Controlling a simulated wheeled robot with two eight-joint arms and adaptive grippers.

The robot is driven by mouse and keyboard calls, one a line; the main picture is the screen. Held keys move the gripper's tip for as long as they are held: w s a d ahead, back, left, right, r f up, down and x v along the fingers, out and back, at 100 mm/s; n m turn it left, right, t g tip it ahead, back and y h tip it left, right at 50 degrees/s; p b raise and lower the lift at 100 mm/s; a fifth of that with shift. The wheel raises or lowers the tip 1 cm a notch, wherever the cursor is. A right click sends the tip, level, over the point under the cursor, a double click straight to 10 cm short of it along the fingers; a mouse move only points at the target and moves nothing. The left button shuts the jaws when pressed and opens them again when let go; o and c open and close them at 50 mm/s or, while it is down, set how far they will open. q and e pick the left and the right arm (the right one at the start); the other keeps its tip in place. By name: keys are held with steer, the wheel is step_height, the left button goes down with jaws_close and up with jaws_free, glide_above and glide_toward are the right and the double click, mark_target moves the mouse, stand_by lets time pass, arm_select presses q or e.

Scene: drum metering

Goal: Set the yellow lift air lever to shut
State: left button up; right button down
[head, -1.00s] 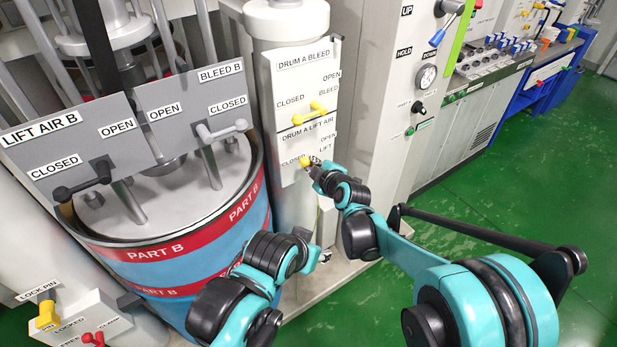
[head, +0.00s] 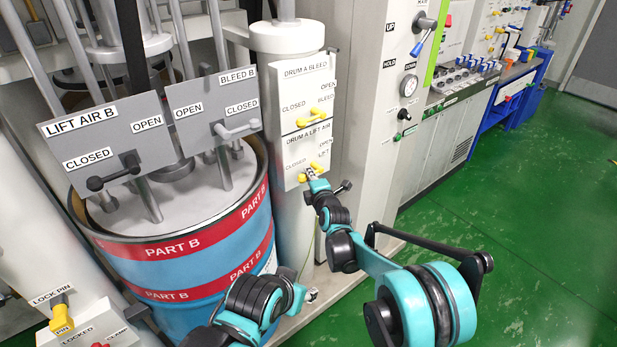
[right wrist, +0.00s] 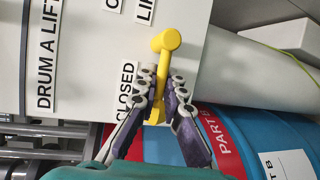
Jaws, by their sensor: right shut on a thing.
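The yellow lift air lever (head: 317,167) is on the lower white panel marked DRUM A LIFT AIR. Its arm points left, on the side of the CLOSED label. In the right wrist view, its round hub (right wrist: 166,40) stands clear and its arm runs down between my fingers. My right gripper (head: 306,176) is shut on the lever's arm, and the fingers (right wrist: 160,105) lie on both sides of it. The fingers hide part of the arm's end. My left arm shows at the bottom of the head view, but I cannot see its gripper.
A second yellow lever (head: 312,117) is just above, on the DRUM A BLEED panel. The blue and red PART B drum (head: 185,275) stands to the left, with the grey LIFT AIR B (head: 100,130) plate above it. Green floor (head: 510,220) is free at the right.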

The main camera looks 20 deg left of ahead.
steer(key=shift+f, duration=0.1)
stand_by(0.4)
steer(key=c, duration=1.6)
jaws_free()
steer(key=v, duration=1.2)
steer(key=shift+s, duration=0.1)
